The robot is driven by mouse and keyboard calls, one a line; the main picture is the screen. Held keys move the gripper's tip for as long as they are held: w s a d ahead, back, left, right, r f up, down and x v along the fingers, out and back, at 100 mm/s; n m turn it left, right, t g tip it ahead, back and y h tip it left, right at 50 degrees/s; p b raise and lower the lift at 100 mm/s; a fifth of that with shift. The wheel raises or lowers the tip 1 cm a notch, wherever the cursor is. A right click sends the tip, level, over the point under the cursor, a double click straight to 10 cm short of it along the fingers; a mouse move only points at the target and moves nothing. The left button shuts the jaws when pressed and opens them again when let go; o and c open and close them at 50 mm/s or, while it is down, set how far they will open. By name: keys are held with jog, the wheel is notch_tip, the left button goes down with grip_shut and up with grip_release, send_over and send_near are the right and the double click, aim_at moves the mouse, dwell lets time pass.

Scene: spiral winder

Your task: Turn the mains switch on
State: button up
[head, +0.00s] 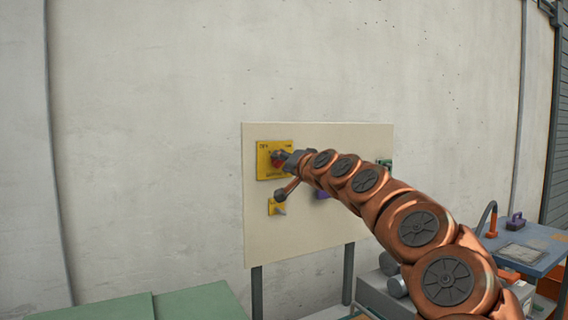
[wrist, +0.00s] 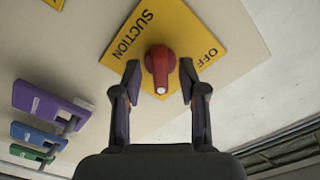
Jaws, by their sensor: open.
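A red rotary knob (wrist: 160,68) sits on a yellow plate (wrist: 130,38) lettered SUCTION and OFF in the wrist view; I see no mains lettering there. The knob's white-tipped end points to the bottom of that picture. The same plate (head: 264,164) is at the upper left of the board in the head view, its knob (head: 277,160) partly hidden by my gripper. My gripper (wrist: 160,75) is open, with one finger on each side of the knob. I cannot tell whether the fingers touch it.
The cream board (head: 300,238) stands on dark legs before a concrete wall. A smaller yellow plate (head: 271,207) is below the knob's plate. Purple (wrist: 45,103), blue (wrist: 32,134) and green (wrist: 25,152) units are to the left in the wrist view. Green tops (head: 200,302) lie low in front.

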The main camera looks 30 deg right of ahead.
jog(key=shift+s, duration=0.15)
jog(key=s+a, duration=0.1)
jog(key=s, duration=1)
jog(key=shift+s, duration=0.35)
dwell(0.3)
